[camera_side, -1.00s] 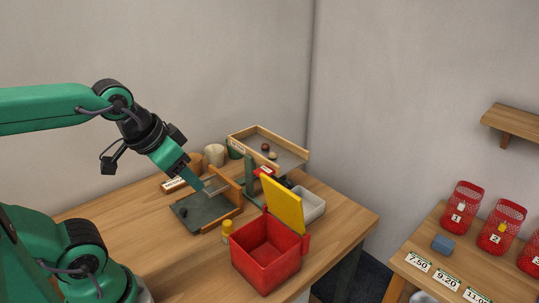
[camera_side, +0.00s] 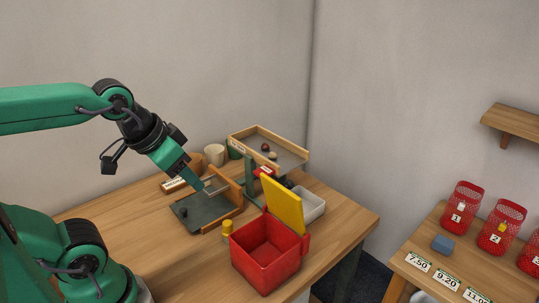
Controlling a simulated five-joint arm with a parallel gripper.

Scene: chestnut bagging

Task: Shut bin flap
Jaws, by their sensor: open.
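The red bin (camera_side: 266,272) stands at the front right of the wooden table, and its inside looks empty. Its yellow flap (camera_side: 283,204) stands up, open, hinged at the bin's back right side. My gripper (camera_side: 211,190) is open and empty above the dark tray, to the left of the flap and apart from it. The bin's floor is partly hidden by its front walls.
A dark tray (camera_side: 190,220) with wooden sides lies below my gripper. A small yellow-capped jar (camera_side: 227,229) stands just left of the bin. A raised wooden-edged tray (camera_side: 285,153) and a white container (camera_side: 312,206) are behind the flap.

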